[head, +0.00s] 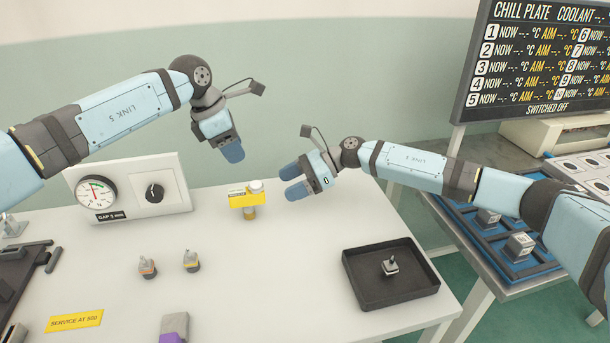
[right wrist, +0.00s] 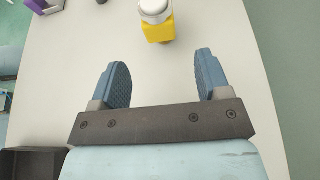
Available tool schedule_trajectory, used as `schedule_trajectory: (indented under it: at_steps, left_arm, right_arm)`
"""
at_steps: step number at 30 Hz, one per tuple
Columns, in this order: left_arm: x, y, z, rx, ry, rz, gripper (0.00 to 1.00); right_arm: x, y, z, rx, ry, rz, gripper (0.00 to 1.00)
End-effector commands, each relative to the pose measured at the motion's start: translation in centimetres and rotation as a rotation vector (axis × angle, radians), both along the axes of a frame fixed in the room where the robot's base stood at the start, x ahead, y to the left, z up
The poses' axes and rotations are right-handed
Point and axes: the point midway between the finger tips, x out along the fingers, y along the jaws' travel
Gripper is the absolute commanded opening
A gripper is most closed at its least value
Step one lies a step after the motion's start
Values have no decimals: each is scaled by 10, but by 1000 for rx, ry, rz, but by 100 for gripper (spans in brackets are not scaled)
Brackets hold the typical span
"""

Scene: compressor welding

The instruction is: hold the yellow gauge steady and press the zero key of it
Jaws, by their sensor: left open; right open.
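The yellow gauge (head: 247,201) stands upright near the back of the white table, with a white round top and a dull yellow base. My right gripper (head: 286,182) is open and empty just right of it, fingers pointing toward it, apart from it. In the right wrist view the yellow gauge (right wrist: 157,28) lies ahead, roughly between the lines of the open fingers (right wrist: 162,82). My left gripper (head: 232,150) is open, above and left of the gauge, pointing down, touching nothing. I cannot make out the zero key for certain.
A panel with a dial and black knob (head: 129,192) stands at the back left. Two small parts (head: 192,261) sit front-left of the gauge. A black tray (head: 389,276) with one small part is front right. A purple-grey block (head: 174,328) is at the front edge.

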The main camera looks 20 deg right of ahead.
Motion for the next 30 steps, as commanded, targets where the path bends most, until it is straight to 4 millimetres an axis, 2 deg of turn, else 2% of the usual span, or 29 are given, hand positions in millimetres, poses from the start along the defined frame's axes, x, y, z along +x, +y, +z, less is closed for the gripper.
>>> schedule_trajectory:
  at_steps: [1, 9, 15, 27, 28, 30]
  left_arm:
    - [0, 0, 0, 0, 0, 0, 43]
    - [0, 0, 0, 0, 0, 0, 43]
    - [0, 0, 0, 0, 0, 0, 43]
    - [0, 0, 0, 0, 0, 0, 43]
    - [0, 0, 0, 0, 0, 0, 43]
    - [0, 0, 0, 0, 0, 0, 43]
  right_arm:
    - [2, 11, -3, 2, -1, 2, 70]
    - [12, 57, -23, 1, 0, 0, 70]
    - [16, 79, -32, 1, -1, -1, 70]
    - [18, 85, -36, 0, -1, -2, 70]
    - [18, 85, -36, 0, -1, -2, 68]
    - [18, 85, -36, 0, -1, -2, 52]
